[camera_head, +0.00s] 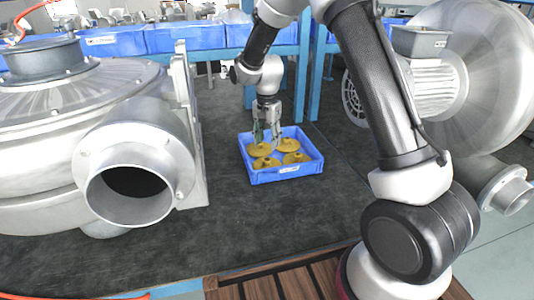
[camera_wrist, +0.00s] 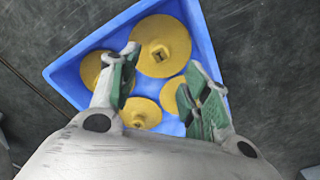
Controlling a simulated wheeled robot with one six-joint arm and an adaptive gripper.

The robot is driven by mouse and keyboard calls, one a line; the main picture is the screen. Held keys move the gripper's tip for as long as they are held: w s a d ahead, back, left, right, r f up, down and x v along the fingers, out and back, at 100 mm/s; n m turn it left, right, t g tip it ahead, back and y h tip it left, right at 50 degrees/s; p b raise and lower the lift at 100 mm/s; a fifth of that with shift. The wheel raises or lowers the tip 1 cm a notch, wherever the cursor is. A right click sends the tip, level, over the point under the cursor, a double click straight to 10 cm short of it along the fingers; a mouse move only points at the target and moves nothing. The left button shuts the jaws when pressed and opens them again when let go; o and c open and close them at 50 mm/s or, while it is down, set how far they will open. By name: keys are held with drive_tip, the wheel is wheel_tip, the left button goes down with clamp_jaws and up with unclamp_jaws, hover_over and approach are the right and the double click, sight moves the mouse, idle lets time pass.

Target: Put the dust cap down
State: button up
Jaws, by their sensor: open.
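Several yellow dust caps lie in a blue tray (camera_head: 286,175) on the dark bench mat. One round dust cap (camera_head: 290,145) sits at the back right of the tray, and another (camera_head: 298,158) lies in front of it. In the wrist view a large cap (camera_wrist: 161,45) lies flat in the blue tray (camera_wrist: 66,72), beyond my fingers, its hub facing up. My gripper (camera_head: 267,140) is over the left back part of the tray, pointing down. Its green-padded fingers (camera_wrist: 160,88) are apart with nothing between them. My fingers partly hide the caps at the sides.
A large grey blower (camera_head: 85,130) with an open round outlet stands left of the tray. Another blower (camera_head: 470,75) stands at the right, partly behind my arm. Blue bins (camera_head: 172,38) line a rack behind. The dark mat (camera_head: 235,225) in front of the tray is clear.

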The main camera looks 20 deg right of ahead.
drive_tip(key=shift+r, duration=1.95)
drive_tip(key=s+d+r+n+t, duration=0.1)
drive_tip(key=s+d+r+n, duration=0.1)
drive_tip(key=s+d+r, duration=0.35)
drive_tip(key=s+d+r+n+t, duration=0.1)
drive_tip(key=s+d+r+n, duration=0.15)
drive_tip(key=s+r, duration=0.6)
drive_tip(key=s+d+r+n+t, duration=0.1)
drive_tip(key=s+d+r+n, duration=0.1)
drive_tip(key=s, duration=0.8)
drive_tip(key=s+d+r+n+t, duration=0.1)
drive_tip(key=s+d, duration=0.4)
drive_tip(key=s, duration=0.5)
drive_tip(key=shift+r+n, duration=0.65)
drive_tip(key=shift+r, duration=0.1)
